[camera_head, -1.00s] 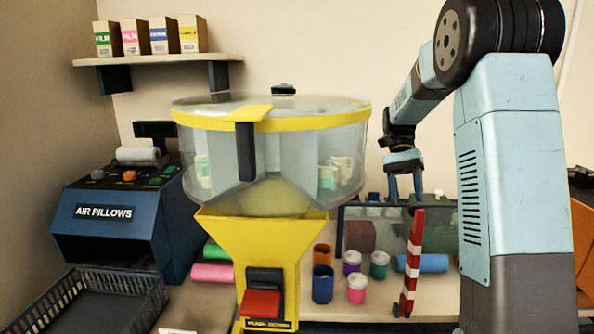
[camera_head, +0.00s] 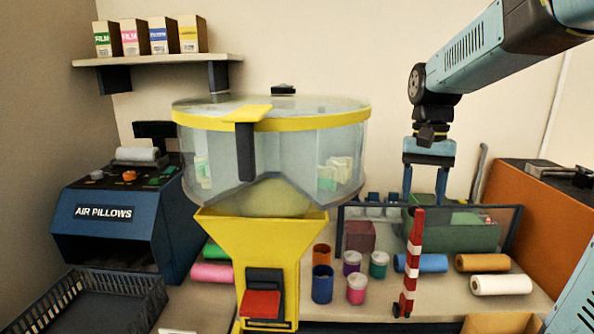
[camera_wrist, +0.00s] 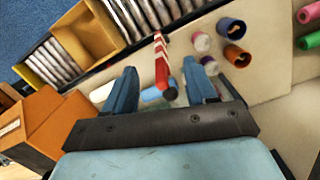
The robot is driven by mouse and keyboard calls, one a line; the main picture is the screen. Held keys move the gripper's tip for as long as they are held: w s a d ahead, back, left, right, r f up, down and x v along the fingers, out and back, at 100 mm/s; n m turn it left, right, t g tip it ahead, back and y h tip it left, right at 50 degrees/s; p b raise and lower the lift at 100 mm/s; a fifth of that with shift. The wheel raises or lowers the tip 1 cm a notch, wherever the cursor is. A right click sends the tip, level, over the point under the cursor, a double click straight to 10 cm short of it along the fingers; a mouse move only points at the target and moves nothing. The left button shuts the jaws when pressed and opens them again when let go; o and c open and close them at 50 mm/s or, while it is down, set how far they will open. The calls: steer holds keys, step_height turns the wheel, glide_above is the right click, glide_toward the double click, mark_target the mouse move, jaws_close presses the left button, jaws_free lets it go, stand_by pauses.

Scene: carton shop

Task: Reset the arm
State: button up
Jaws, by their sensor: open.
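My gripper (camera_head: 426,185) hangs from the arm at the right of the head view, fingers pointing down, above the back of the bench. It is open and nothing is between its fingers. In the wrist view my gripper (camera_wrist: 160,88) shows two blue fingers spread apart. A red-and-white striped post (camera_head: 412,262) stands on the bench in front of it; in the wrist view the post (camera_wrist: 161,62) appears between and beyond the fingers.
A yellow dispenser (camera_head: 262,240) with a clear drum stands at centre. Several small pots, including a blue one (camera_head: 322,284), and rolls, including a white one (camera_head: 502,285), lie on the bench. A clear panel (camera_head: 362,213) stands behind. An orange box (camera_head: 545,220) is at right.

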steer(key=s+a+n+t, duration=0.2)
steer(key=s+n+t, duration=0.2)
steer(key=s, duration=0.9)
steer(key=shift+s+f+t, duration=0.15)
steer(key=shift+f+t, duration=0.25)
steer(key=shift+t, duration=1.1)
